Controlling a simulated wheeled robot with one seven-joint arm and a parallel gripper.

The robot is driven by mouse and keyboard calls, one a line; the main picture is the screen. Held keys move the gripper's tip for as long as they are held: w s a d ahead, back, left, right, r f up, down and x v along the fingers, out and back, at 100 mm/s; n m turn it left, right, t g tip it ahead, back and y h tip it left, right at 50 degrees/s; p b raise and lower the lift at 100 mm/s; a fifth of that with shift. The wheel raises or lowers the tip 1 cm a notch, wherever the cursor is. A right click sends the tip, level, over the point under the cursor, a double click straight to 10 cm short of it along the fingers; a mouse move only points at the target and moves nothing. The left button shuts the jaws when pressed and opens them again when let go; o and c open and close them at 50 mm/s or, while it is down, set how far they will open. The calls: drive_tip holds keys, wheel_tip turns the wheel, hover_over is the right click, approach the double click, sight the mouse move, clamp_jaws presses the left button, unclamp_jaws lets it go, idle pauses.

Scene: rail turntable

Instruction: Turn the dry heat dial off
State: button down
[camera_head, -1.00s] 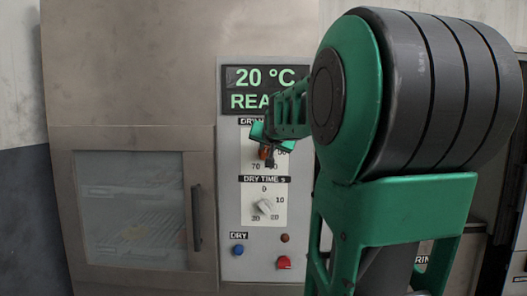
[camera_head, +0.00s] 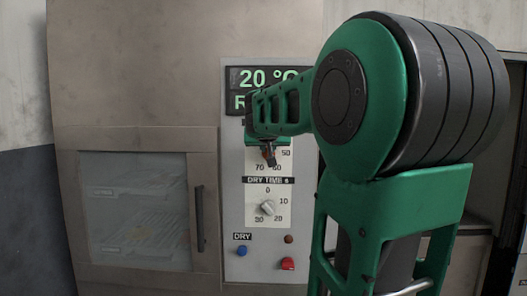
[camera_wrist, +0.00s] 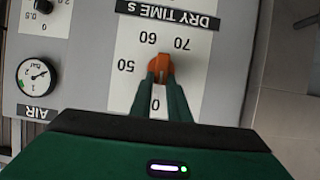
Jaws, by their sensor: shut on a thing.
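The dry heat dial is an orange knob (camera_wrist: 160,67) on a white scale plate. In the wrist view, which looks upside down, the scale reads 50, 60, 70 and 0 around it. My gripper (camera_wrist: 160,84) is shut on this knob, one finger on each side. The fingers hide part of the knob, so I cannot tell exactly where it points.
Below is the grey dry time dial (camera_head: 267,207). Lower are a blue button (camera_head: 242,250) and a red one (camera_head: 288,264). A display (camera_head: 262,78) reading 20 °C is above, partly covered by my arm. The windowed oven door (camera_head: 135,210) with its handle is left.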

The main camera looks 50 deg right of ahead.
drive_tip(key=shift+w+r, duration=0.15)
drive_tip(key=c, duration=1.7)
unclamp_jaws()
drive_tip(key=v, duration=1)
drive_tip(key=shift+a, duration=0.35)
drive_tip(key=s+a+f+n+g+y, duration=0.1)
drive_tip(key=s+a+f+g+y, duration=0.25)
drive_tip(key=f, duration=0.85)
drive_tip(key=s+a+f+n+g+y, duration=0.15)
drive_tip(key=s+a+f, duration=0.35)
drive_tip(key=f, duration=0.6)
drive_tip(key=s+a+f+g+y, duration=0.1)
drive_tip(key=s+a+f, duration=0.2)
drive_tip(key=s+f, duration=0.1)
drive_tip(key=s+a+f+g+y, duration=0.1)
drive_tip(key=s+a+f+y, duration=0.1)
drive_tip(key=s+f, duration=0.3)
drive_tip(key=s+a+f+n+g+y, duration=0.1)
drive_tip(key=s+a+f+y, duration=0.1)
drive_tip(key=s+a+f, duration=0.2)
drive_tip(key=shift+s+a+f+g, duration=0.25)
drive_tip(key=shift+s+a+g, duration=0.05)
drive_tip(key=shift+s+g, duration=0.1)
